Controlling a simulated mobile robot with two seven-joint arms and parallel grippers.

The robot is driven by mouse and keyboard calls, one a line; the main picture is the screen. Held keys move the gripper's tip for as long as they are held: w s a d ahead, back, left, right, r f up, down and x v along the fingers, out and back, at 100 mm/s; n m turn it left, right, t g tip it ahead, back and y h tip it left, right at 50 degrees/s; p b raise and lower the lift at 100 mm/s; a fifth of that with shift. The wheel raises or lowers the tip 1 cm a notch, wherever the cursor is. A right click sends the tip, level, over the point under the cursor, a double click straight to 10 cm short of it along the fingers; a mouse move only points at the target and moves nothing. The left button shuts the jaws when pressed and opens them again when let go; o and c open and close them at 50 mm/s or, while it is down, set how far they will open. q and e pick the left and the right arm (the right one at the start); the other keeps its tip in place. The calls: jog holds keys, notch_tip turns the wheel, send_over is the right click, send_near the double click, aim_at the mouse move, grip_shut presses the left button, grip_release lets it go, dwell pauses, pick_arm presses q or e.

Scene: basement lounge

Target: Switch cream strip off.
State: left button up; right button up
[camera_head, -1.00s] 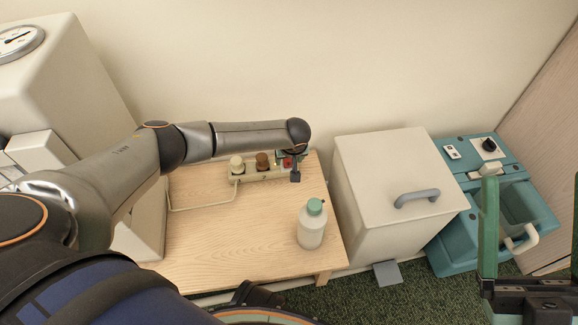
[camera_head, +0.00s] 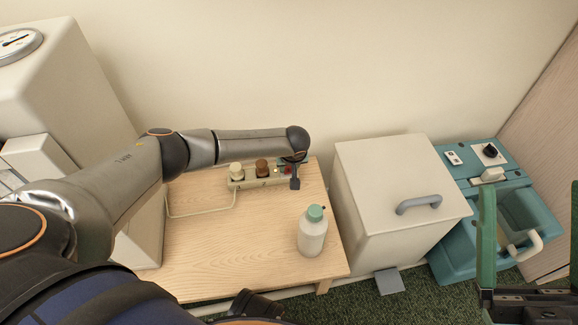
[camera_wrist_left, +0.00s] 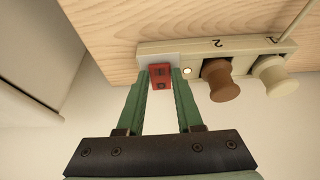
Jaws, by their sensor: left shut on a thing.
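The cream strip (camera_head: 247,182) lies on the wooden table near the wall, with a cream plug and a brown plug in it. In the left wrist view the strip (camera_wrist_left: 215,46) has a red switch (camera_wrist_left: 161,77) on a grey end block. A small pale light (camera_wrist_left: 187,70) shows beside it. My left gripper (camera_wrist_left: 160,75) has its green fingers on both sides of the red switch, shut on it. In the head view the left gripper (camera_head: 294,178) is at the strip's right end. My right gripper (camera_head: 530,200) is at the right edge, fingers wide apart, empty.
A white bottle with a green cap (camera_head: 312,232) stands at the front right of the wooden table (camera_head: 215,255). A cream lidded bin (camera_head: 385,190) and a teal unit (camera_head: 455,250) stand to the right. A cream cable (camera_head: 200,215) loops on the table.

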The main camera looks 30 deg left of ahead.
pick_arm(q)
grip_shut()
jog(key=shift+w+r+p, duration=0.8)
jog(key=shift+w+p, duration=0.05)
jog(key=shift+p, duration=0.25)
jog(key=shift+r+p, duration=0.1)
jog(key=shift+p, duration=0.2)
jog(key=shift+s+f+g+h+p, duration=0.1)
jog(key=shift+f+g+h+p, duration=0.2)
jog(key=shift+g+p, duration=0.1)
jog(key=shift+s+a+f+g, duration=0.1)
jog(key=shift+s+f+g, duration=0.1)
jog(key=shift+g, duration=0.1)
jog(key=shift+f+g+h+b, duration=0.2)
jog(key=shift+g+h+b, duration=0.15)
jog(key=shift+b, duration=0.25)
jog(key=shift+r+h, duration=0.1)
jog(key=shift+h, duration=0.15)
jog(key=shift+s, duration=0.1)
